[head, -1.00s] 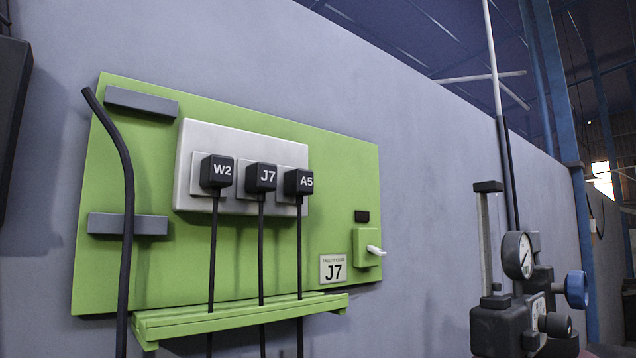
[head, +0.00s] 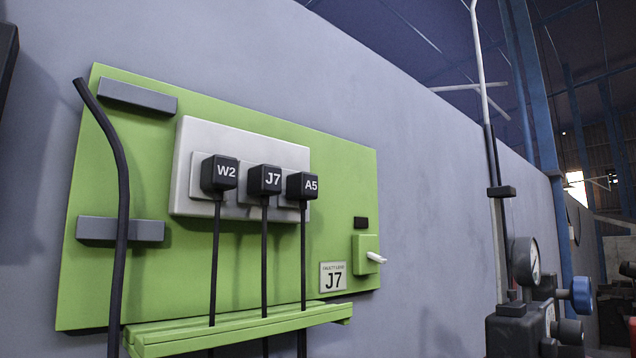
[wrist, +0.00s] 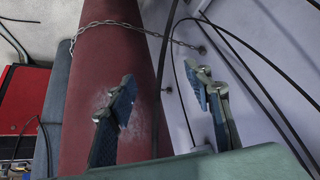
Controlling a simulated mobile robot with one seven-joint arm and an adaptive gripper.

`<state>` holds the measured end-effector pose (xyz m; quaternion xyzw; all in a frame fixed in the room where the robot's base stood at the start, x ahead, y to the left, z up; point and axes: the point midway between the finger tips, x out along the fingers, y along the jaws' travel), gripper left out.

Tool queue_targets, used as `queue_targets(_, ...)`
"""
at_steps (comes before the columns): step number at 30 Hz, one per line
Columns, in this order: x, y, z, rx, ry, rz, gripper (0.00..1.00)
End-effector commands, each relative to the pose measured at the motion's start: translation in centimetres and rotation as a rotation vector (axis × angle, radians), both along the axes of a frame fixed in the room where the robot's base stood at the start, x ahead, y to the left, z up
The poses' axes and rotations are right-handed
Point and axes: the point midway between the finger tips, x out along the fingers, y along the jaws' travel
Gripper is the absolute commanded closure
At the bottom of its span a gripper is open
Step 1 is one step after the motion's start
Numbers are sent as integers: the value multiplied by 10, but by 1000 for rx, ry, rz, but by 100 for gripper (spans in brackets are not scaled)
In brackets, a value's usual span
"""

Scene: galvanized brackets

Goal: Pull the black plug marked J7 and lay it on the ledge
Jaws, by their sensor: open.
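The black plug marked J7 (head: 264,180) sits in the middle of the pale socket plate (head: 183,168) on the green panel, with its cable hanging straight down. Black plugs W2 (head: 219,173) and A5 (head: 302,186) sit on either side of it. The green ledge (head: 240,326) runs below them, and the cables pass down by it. No plug shows in that view.
A white lever on a green box (head: 372,256) sticks out at the panel's right. A thick black cable (head: 122,200) runs down the panel's left side. Gauge equipment (head: 526,262) stands at right. In the wrist view, a red cylinder (wrist: 112,60) with a chain stands behind the fingers.

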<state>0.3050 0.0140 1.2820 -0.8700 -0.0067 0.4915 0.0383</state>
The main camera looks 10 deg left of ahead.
Motion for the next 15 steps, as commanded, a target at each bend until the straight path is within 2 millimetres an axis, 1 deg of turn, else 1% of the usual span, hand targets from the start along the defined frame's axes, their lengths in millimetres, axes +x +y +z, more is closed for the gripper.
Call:
queue_targets(1,12,11,18,50,-35,-10,54)
queue_targets(2,20,18,30,86,-57,-21,54)
queue_targets(5,45,46,84,244,-133,-60,54)
queue_targets(6,54,58,108,317,-162,-75,54)
queue_targets(8,65,75,145,430,-198,-98,54)
queue_targets(9,71,86,171,508,-217,-108,54)
queue_targets(11,77,102,209,625,-238,-123,54)
queue_targets(12,80,112,236,705,-248,-131,54)
queue_targets(14,81,127,275,827,-257,-137,54)
queue_targets(15,81,135,302,909,-258,-141,54)
